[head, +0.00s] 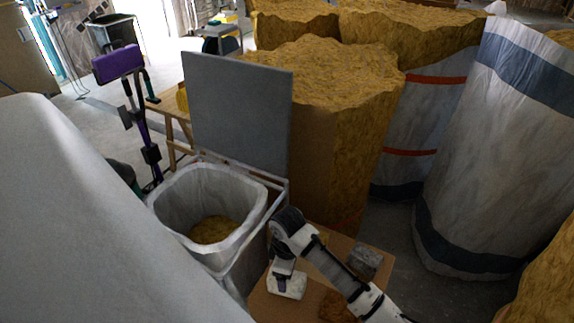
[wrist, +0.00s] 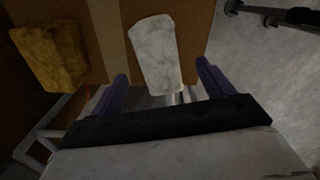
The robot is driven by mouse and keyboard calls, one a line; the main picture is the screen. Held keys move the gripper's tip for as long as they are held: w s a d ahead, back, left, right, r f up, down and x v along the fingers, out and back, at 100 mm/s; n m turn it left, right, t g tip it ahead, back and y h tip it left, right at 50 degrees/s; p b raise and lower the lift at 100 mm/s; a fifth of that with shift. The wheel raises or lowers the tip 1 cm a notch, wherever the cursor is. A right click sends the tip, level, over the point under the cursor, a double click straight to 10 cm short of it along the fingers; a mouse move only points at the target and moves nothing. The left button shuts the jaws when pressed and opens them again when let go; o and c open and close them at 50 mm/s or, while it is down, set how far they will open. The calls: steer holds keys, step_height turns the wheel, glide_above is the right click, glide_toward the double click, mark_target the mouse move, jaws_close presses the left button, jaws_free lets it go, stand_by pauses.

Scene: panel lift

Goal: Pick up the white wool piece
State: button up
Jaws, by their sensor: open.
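The white wool piece (head: 290,289) lies on a brown cardboard-like surface (head: 262,300) at the lower middle of the head view. In the wrist view, the white wool piece (wrist: 155,50) is a pale, roughly rectangular block. My gripper (head: 283,282) points down at the white piece and hides part of it in the head view. In the wrist view, my gripper (wrist: 162,72) has its two purple fingers spread apart, one on each side of the near end of the piece. I cannot tell whether either finger touches it.
A brown wool piece (head: 331,306) and a grey piece (head: 365,258) lie on the same surface. A brown-yellow piece (wrist: 48,55) shows in the wrist view. A lined bin (head: 167,197) with yellow wool inside stands to the left, its grey lid (head: 238,110) upright. Large insulation rolls stand behind.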

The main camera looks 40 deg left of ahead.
steer(key=shift+f+p, duration=0.85)
steer(key=shift+f, duration=1.9)
steer(key=c, duration=1.1)
steer(key=shift+o, duration=0.2)
steer(key=shift+r, duration=0.1)
